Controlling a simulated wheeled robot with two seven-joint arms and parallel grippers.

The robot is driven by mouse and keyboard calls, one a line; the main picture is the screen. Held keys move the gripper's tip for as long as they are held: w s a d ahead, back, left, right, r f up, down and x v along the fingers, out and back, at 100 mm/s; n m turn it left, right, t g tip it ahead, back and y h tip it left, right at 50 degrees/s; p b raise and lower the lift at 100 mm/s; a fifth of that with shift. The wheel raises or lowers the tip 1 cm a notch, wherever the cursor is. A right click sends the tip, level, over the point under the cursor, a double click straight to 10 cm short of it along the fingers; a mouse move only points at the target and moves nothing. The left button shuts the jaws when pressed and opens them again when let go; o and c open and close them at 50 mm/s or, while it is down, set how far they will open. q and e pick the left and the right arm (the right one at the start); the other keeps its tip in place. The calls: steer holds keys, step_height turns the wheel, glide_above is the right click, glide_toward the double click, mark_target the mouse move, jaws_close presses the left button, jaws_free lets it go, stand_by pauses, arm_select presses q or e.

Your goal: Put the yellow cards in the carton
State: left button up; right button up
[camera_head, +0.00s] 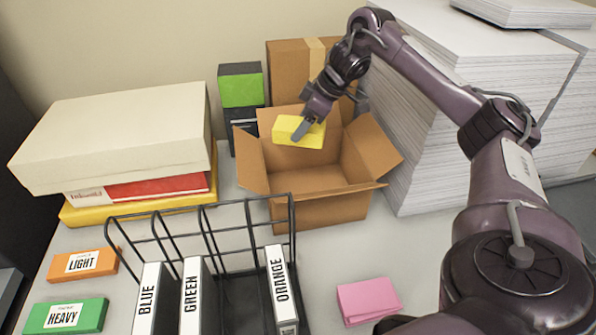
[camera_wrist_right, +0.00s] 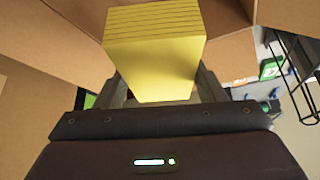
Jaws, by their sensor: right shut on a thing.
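The yellow cards (camera_head: 299,131) form a small stack held in my right gripper (camera_head: 304,127). In the right wrist view the yellow cards (camera_wrist_right: 154,60) sit between the two fingers of my right gripper (camera_wrist_right: 155,90), which is shut on them. The open carton (camera_head: 330,208) stands on the table with its flaps spread. The cards are over the carton's opening, toward its back left. Cardboard walls of the carton surround the cards in the right wrist view. I cannot tell how deep the cards are. My left gripper is not in view.
A black wire rack (camera_head: 205,226) holds binders labelled BLUE, GREEN and ORANGE in front of the carton. Pink cards (camera_head: 368,300) lie at the front right. Tall paper stacks (camera_head: 440,120) stand right of the carton; boxes (camera_head: 115,135) are piled at left. A closed brown box (camera_head: 287,70) stands behind.

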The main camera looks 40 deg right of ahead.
steer(key=shift+s+f+b, duration=0.2)
steer(key=shift+f+b, duration=0.9)
steer(key=shift+f, duration=3.4)
steer(key=shift+s+f+b, duration=0.15)
steer(key=shift+f+b, duration=0.95)
steer(key=shift+f, duration=3.4)
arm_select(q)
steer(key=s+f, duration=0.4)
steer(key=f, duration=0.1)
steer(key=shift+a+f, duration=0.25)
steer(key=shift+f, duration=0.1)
arm_select(e)
steer(key=shift+f, duration=0.1)
steer(key=shift+f, duration=0.55)
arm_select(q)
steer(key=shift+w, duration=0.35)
arm_select(e)
steer(key=o, duration=1.2)
steer(key=shift+c, duration=0.2)
